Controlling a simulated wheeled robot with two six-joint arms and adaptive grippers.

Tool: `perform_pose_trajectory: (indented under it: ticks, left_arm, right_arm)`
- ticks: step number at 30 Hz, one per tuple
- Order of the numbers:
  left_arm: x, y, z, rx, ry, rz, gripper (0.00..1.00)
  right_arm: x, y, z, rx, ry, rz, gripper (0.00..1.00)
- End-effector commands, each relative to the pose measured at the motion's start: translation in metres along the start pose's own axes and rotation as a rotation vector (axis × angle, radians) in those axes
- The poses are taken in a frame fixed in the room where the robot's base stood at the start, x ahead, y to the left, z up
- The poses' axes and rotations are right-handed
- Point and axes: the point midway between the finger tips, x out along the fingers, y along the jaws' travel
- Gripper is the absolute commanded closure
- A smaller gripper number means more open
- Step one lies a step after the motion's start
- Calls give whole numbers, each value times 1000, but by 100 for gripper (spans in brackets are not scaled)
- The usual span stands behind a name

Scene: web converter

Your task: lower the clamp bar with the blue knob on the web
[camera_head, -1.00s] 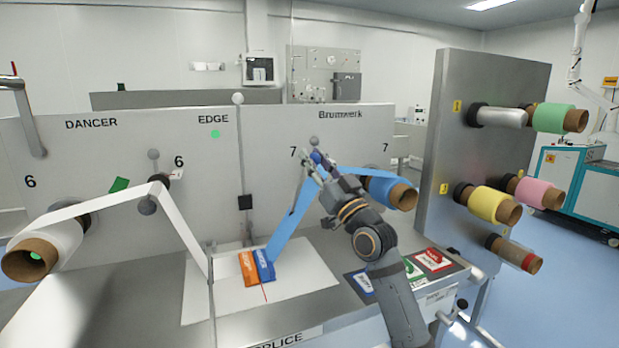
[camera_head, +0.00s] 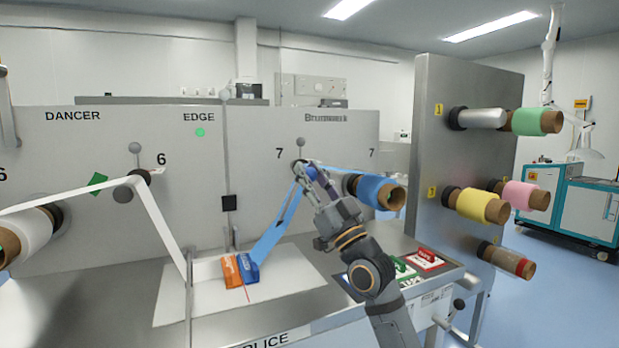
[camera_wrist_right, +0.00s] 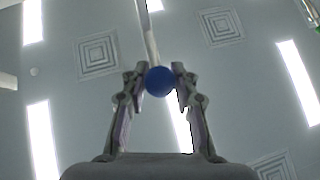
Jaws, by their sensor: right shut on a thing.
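The blue knob (camera_wrist_right: 160,81) sits between the two fingers of my right gripper in the right wrist view, at the end of a pale thin bar (camera_wrist_right: 150,40) running up the picture. My right gripper (camera_head: 308,172) is shut on it, pointing up in front of the grey panel. In the head view the gripper mostly hides the knob and bar. The blue web (camera_head: 275,230) slopes from beside the gripper down to the splice table, ending near a blue block (camera_head: 248,268) and an orange block (camera_head: 233,271). A white web (camera_head: 160,222) comes down at the left. My left gripper is not in view.
The blue roll (camera_head: 372,190) is just right of my right gripper. A grey stand (camera_head: 430,180) holds several coloured rolls farther right. Red and green cards (camera_head: 425,259) lie on the table near my right arm. A white sheet (camera_head: 290,275) covers the table's middle.

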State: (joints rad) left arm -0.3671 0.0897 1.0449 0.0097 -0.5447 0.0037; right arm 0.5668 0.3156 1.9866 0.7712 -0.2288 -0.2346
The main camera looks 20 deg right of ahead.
Motion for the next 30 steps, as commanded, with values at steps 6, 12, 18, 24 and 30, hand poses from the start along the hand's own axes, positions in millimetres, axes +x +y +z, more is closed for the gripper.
perform_pose_trajectory:
  ticks: [6, 12, 18, 24, 30]
  left_arm:
    - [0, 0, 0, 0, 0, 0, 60]
    - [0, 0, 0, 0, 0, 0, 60]
    - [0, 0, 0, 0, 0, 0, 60]
    - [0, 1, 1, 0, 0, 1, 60]
    - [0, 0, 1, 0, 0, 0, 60]
  right_arm:
    - [0, 0, 0, 0, 1, 0, 100]
    - [0, 0, 0, 0, 0, 0, 48]
    - [0, 0, 0, 0, 0, 0, 48]
    - [11, 0, -13, -2, 4, -2, 48]
    - [40, 0, -47, 0, 6, -1, 48]
